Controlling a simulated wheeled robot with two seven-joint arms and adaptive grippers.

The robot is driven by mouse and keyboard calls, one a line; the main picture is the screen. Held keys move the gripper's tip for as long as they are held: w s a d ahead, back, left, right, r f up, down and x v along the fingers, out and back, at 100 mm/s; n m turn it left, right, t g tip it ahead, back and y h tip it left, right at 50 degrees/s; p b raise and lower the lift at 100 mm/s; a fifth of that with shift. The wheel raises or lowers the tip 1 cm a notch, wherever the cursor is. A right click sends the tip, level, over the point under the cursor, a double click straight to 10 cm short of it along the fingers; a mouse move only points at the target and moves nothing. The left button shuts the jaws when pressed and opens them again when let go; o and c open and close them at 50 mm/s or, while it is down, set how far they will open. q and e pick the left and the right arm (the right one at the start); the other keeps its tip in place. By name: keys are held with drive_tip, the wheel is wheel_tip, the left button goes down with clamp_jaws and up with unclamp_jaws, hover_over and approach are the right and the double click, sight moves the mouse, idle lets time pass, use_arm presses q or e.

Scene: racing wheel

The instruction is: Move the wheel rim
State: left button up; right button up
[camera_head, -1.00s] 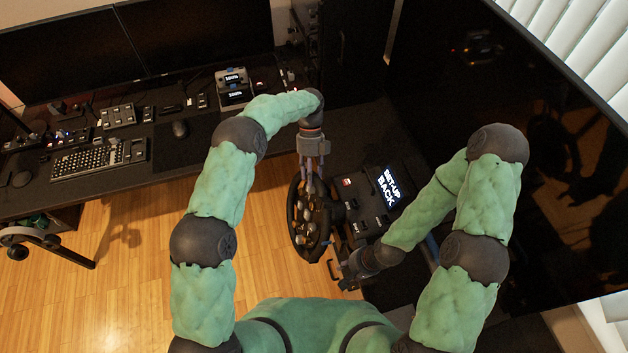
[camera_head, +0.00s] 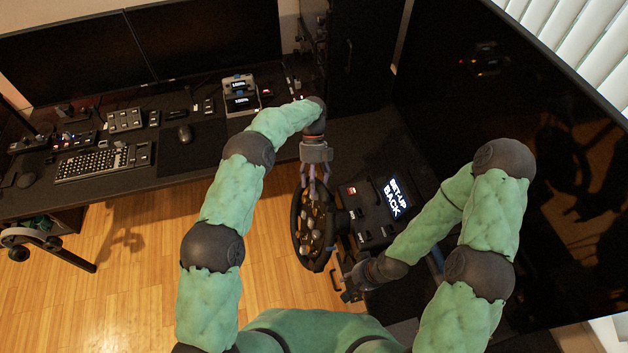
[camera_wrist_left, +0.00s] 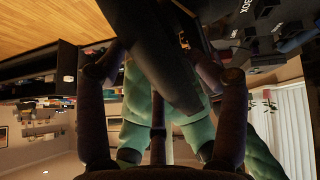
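The black racing wheel (camera_head: 301,243) stands upright and tilted on its dark wheel base, with several buttons on its face. My left gripper (camera_head: 313,190) is at the top of the wheel rim. In the left wrist view, the dark rim (camera_wrist_left: 160,65) passes between the spread fingers of my left gripper (camera_wrist_left: 163,65); whether the fingertips touch it I cannot tell. My right gripper (camera_head: 345,285) is low, beside the lower right of the wheel and base. Its fingers are small and dark, and whether they hold anything is unclear.
A large black screen (camera_head: 560,180) fills the right side. A desk (camera_head: 120,180) with a keyboard (camera_head: 90,163), mouse and monitors is at the left. Wooden floor (camera_head: 260,270) lies open left of the wheel.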

use_arm(q)
drive_tip(key=shift+w+r, duration=0.1)
drive_tip(key=shift+r, duration=0.1)
drive_tip(key=v, duration=0.7)
drive_tip(key=shift+w+r, duration=0.1)
idle(0.3)
